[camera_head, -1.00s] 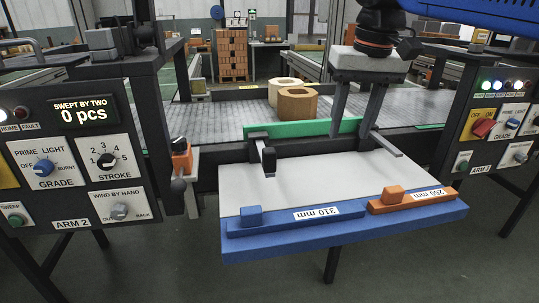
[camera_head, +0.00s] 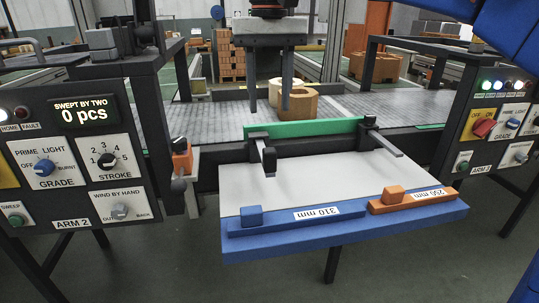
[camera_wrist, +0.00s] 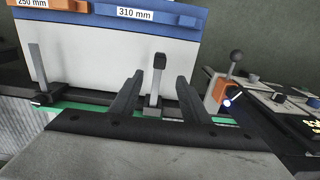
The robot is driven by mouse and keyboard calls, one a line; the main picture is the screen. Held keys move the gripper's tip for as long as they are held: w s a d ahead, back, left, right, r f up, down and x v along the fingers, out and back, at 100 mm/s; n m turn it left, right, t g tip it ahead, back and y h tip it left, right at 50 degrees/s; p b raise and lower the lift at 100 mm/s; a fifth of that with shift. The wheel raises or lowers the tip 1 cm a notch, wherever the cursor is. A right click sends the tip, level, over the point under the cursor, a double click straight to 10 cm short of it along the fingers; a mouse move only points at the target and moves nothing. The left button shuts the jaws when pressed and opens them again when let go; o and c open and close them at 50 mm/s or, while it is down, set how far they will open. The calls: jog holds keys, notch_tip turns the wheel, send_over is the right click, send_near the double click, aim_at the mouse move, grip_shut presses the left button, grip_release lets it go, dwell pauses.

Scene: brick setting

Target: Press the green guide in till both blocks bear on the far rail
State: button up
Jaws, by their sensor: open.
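The green guide (camera_head: 318,130) stands on edge along the near side of the grey belt, with a dark bracket and rod at each end. Behind it are a brown block (camera_head: 300,104) and a cream block (camera_head: 276,92), partly hidden by the brown one and my finger. I cannot tell whether either touches the far rail. My gripper (camera_head: 270,108) is open and empty, pointing down around the guide's left part. In the wrist view the guide (camera_wrist: 95,109) runs behind the fingers of my gripper (camera_wrist: 159,75), and the left rod (camera_wrist: 155,92) shows between them.
A white plate (camera_head: 320,178) with a blue front edge lies in front, holding a blue 310 mm bar (camera_head: 295,219) and an orange 250 mm bar (camera_head: 412,200). Control panels stand left (camera_head: 75,160) and right (camera_head: 498,125). An orange lever part (camera_head: 182,160) is left of the plate.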

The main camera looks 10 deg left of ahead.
aim_at(269, 149)
notch_tip(269, 149, down, 14)
jog(key=shift+r, duration=0.1)
dwell(0.4)
jog(key=shift+c, duration=0.7)
jog(key=shift+w, duration=0.1)
grip_shut()
